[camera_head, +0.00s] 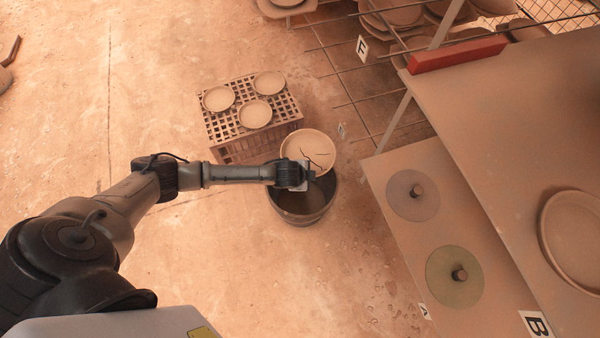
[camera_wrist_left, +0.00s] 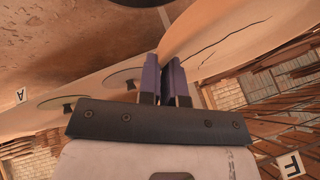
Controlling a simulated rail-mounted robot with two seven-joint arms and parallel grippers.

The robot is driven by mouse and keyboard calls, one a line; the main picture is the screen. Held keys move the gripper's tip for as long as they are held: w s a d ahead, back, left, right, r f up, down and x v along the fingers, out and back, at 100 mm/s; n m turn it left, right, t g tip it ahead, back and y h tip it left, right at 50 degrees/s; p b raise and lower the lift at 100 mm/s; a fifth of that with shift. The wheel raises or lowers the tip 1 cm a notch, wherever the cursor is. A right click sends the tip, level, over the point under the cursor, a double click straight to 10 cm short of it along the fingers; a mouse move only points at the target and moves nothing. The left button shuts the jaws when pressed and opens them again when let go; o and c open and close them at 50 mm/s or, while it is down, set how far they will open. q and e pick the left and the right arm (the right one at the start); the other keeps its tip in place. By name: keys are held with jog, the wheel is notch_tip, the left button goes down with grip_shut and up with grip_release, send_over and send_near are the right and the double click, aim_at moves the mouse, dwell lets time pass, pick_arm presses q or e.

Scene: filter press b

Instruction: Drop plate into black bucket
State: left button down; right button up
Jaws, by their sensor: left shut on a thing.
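A round clay-coloured plate (camera_head: 309,148) with dark cracks is at the end of my left arm in the head view. My left gripper (camera_head: 304,174) is shut on its near edge and holds it over the far rim of the black bucket (camera_head: 302,213). The bucket stands on the floor, partly hidden by the plate and gripper. In the left wrist view the cracked plate (camera_wrist_left: 215,35) rises from between the dark fingers (camera_wrist_left: 167,80). My right gripper is not in view.
A slatted crate (camera_head: 231,149) with several plates stands behind the bucket. A table with two round discs (camera_head: 412,195) is at the right, beside a higher surface holding a large plate (camera_head: 572,240). Wire racks are at the back right.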

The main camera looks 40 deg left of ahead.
pick_arm(q)
jog(key=s+a+f+b, duration=0.1)
jog(key=f+b, duration=0.4)
jog(key=f, duration=0.3)
jog(key=s+a+f+b, duration=0.1)
jog(key=s+f+b, duration=0.1)
jog(key=f+b, duration=0.3)
notch_tip(320, 180, down, 4)
jog(key=shift+s+r+m+b, duration=0.1)
jog(key=shift+s+m+b, duration=0.2)
jog(key=shift+m+b, duration=0.1)
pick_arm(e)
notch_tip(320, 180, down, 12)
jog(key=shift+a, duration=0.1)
pick_arm(q)
jog(key=c, duration=1.4)
grip_release()
jog(key=shift+a, duration=0.1)
jog(key=shift+o, duration=0.9)
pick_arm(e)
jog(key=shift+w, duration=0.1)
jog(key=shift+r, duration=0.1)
pick_arm(q)
jog(key=p+v, duration=0.9)
jog(key=v, duration=0.4)
jog(key=shift+s+a+r, duration=0.2)
jog(key=shift+a+r, duration=0.05)
jog(key=shift+r, duration=0.05)
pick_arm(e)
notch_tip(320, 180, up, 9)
